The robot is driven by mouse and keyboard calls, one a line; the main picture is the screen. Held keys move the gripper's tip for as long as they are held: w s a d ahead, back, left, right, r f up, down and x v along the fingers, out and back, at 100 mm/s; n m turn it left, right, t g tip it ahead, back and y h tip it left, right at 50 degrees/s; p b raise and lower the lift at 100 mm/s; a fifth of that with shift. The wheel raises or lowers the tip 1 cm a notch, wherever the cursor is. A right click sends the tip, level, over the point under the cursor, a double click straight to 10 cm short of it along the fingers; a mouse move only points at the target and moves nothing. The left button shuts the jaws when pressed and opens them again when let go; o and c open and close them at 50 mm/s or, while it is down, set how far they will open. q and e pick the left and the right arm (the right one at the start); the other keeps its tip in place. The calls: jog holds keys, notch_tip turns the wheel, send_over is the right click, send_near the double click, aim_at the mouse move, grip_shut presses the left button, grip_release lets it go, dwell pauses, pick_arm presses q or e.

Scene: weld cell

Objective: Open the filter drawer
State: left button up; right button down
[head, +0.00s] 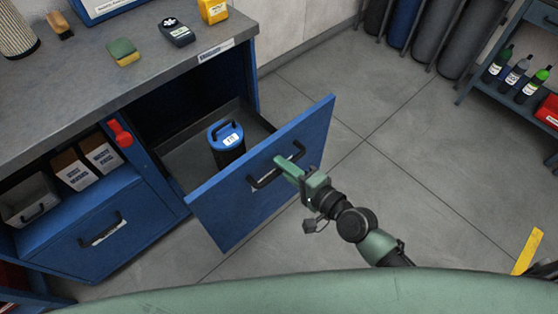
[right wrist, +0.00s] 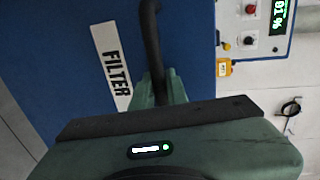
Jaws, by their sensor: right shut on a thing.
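The blue filter drawer (head: 235,207) is pulled well out of the workbench in the head view. A blue-topped dark canister (head: 227,140) with a handle stands inside it. My right gripper (head: 287,166) is shut on the black drawer handle (head: 263,180) at the front panel. In the right wrist view the fingers (right wrist: 160,92) close around the dark handle bar (right wrist: 152,45), beside a white label reading FILTER (right wrist: 113,67). The gripper hides part of the handle. My left gripper is not in view.
The grey workbench top (head: 85,95) holds a sponge (head: 124,52) and small devices. A lower blue drawer (head: 100,228) is shut at left. Gas cylinders (head: 425,40) and a bottle shelf (head: 470,90) stand at the back right. The floor right of the drawer is clear.

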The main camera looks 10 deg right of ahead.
jog(key=shift+s+d, duration=0.15)
jog(key=shift+s, duration=0.15)
jog(key=c, duration=1.4)
grip_release()
jog(key=b+v, duration=0.1)
jog(key=v, duration=0.6)
jog(key=shift+s+d, duration=0.25)
jog(key=shift+s, duration=0.05)
